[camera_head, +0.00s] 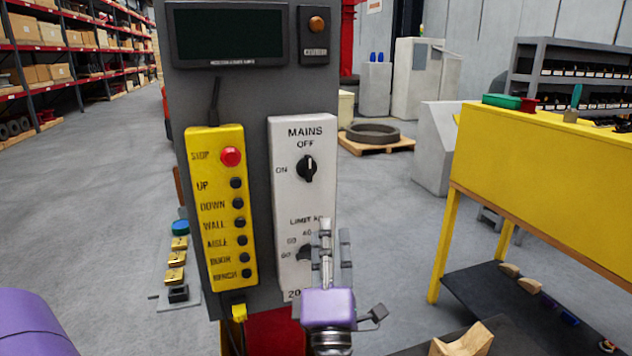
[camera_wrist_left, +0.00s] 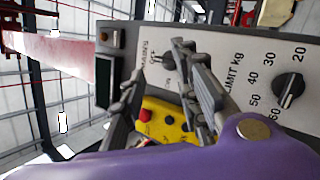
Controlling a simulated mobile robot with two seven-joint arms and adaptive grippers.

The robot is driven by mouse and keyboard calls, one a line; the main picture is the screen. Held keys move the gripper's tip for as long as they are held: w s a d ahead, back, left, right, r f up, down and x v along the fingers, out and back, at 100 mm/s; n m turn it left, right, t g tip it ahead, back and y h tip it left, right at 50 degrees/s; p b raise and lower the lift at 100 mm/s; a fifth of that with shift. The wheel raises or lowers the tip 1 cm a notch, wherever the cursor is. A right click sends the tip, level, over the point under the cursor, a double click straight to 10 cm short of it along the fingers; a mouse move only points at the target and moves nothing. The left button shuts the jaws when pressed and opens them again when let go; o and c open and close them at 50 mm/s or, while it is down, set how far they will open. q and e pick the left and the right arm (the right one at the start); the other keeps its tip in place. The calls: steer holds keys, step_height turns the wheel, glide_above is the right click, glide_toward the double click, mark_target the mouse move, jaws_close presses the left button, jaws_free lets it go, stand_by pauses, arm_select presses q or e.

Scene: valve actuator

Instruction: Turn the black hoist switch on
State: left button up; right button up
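The black MAINS switch (camera_head: 307,168) is a round knob on a white panel (camera_head: 287,210). OFF is printed above it and ON to its left; its pointer looks roughly upright, toward OFF. My left gripper (camera_head: 335,229) is below and slightly right of the knob, in front of the panel's lower part, with its fingers pointing up in the head view. In the left wrist view the gripper (camera_wrist_left: 157,62) is open, with a gap between its fingers and nothing held. The MAINS knob there is small and partly hidden by a finger. My right gripper is not in view.
A LIMIT knob (camera_head: 305,252) sits lower on the panel, partly behind my fingers; it shows clearly in the left wrist view (camera_wrist_left: 288,89). A yellow button pendant (camera_head: 221,207) with a red STOP button is left of the panel. A yellow bench (camera_head: 545,180) stands at right.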

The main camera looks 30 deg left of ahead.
mark_target(310, 172)
arm_select(q)
steer(key=w+a+r+n+g+y, duration=0.1)
steer(key=a+r+n+g+y, duration=0.55)
steer(key=n, duration=0.75)
steer(key=w+a+n+h, duration=0.1)
steer(key=w+h, duration=0.1)
steer(key=w+a+n+g+h, duration=0.1)
steer(key=w+n+h, duration=0.1)
steer(key=w, duration=0.1)
steer(key=w+a+r+n+g+h+p, duration=0.1)
steer(key=w+n+h, duration=0.1)
steer(key=w, duration=0.1)
steer(key=shift+w+a, duration=0.1)
steer(key=shift+w, duration=0.1)
steer(key=shift+c, duration=0.5)
jaws_close()
